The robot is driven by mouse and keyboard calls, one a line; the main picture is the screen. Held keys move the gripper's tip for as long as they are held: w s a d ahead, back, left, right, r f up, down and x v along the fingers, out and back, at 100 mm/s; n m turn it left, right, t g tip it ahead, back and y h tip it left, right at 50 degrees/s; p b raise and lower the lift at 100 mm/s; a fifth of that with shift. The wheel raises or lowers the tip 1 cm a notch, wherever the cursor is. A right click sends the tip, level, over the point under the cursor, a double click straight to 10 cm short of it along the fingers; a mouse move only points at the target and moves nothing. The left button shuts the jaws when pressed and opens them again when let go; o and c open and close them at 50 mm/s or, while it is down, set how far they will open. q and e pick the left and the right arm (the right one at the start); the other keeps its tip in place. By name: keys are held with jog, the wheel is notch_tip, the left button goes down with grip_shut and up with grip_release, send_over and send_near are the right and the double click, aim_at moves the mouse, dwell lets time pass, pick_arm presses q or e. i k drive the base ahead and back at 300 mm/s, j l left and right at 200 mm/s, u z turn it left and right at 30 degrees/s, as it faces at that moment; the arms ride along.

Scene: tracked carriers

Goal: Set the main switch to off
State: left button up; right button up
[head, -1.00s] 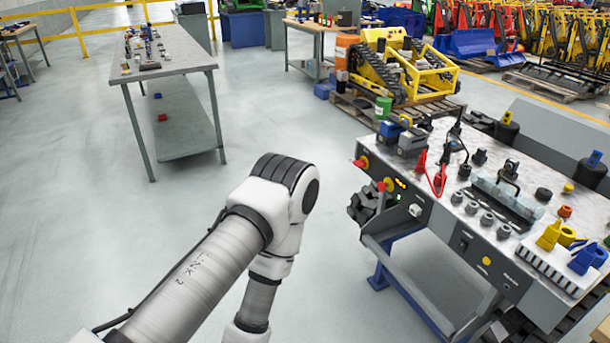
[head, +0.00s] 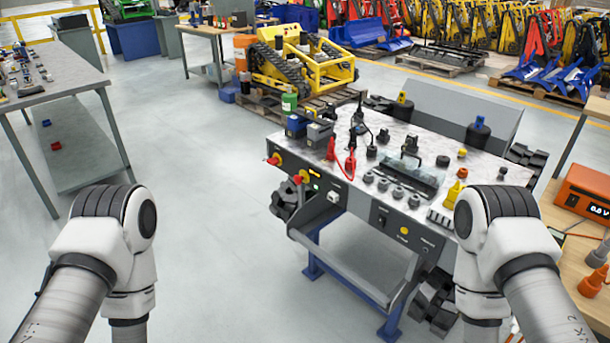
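A workbench-like carrier (head: 372,207) with a dark front panel stands right of centre. On the left part of its panel are two red rotary knobs on yellow plates, one further left (head: 274,160) and one a little right of it (head: 299,178). Which one is the main switch I cannot tell, and their settings are too small to read. A black rocker-like switch (head: 382,220) and a yellow round button (head: 404,231) sit further right on the panel. My arms show at the lower left and lower right; both grippers are outside the picture.
Red clamps (head: 350,163), grey round parts (head: 398,192) and a yellow part (head: 454,195) lie on the carrier top. An orange meter (head: 585,193) stands on a wooden table at right. A grey table (head: 62,75) stands at left. The floor between is clear.

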aim_at(276, 161)
jog(key=i+j+z, duration=0.15)
jog(key=i+j, duration=0.15)
jog(key=i+j+z, duration=0.35)
jog(key=i+j, duration=0.25)
jog(key=j, duration=0.15)
jog(key=i+j+z, duration=0.2)
jog(key=j, duration=0.25)
jog(key=i+j+z, duration=0.15)
jog(key=j, duration=0.3)
jog(key=i, duration=0.1)
